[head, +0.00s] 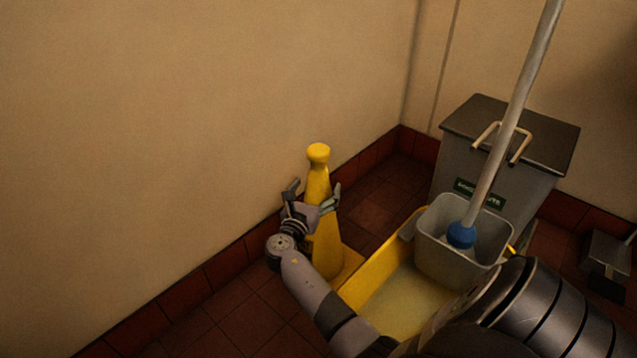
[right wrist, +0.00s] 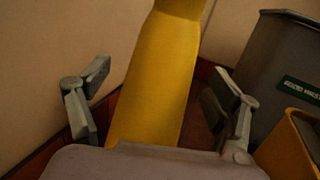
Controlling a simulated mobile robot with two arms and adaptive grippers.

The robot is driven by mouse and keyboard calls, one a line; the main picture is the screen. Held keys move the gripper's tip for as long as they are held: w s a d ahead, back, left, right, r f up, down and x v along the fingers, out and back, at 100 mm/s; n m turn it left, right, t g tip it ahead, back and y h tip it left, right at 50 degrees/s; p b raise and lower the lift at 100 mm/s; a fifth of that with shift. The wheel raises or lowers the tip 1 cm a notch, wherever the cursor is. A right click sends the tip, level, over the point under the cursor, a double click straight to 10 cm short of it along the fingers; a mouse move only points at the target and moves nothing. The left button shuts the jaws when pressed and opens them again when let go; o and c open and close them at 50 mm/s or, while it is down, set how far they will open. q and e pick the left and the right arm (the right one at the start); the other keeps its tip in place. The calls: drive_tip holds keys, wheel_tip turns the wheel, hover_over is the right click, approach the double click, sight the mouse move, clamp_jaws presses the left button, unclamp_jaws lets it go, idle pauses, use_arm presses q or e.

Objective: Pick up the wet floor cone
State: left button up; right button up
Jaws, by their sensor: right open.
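The wet floor cone (head: 318,181) is yellow, tall and narrow with a rounded knob on top. It stands upright on the tiled floor near the left wall. My right gripper (head: 315,191) is open in front of the cone, at about its mid-height. In the right wrist view the yellow cone (right wrist: 158,75) rises between the two spread fingers of my right gripper (right wrist: 160,108), with a gap showing on each side. The cone's lower part is partly hidden by my gripper and arm. My left gripper is in neither view.
A yellow mop bucket (head: 385,297) with a grey wringer (head: 448,259) stands right of the cone, close to its base. A mop (head: 505,125) leans up from it. A grey lidded bin (head: 545,190) is behind. The wall (head: 200,130) is close on the left.

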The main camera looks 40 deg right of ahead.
drive_tip(key=shift+x, duration=0.95)
clamp_jaws()
drive_tip(key=shift+r, duration=0.1)
idle(0.5)
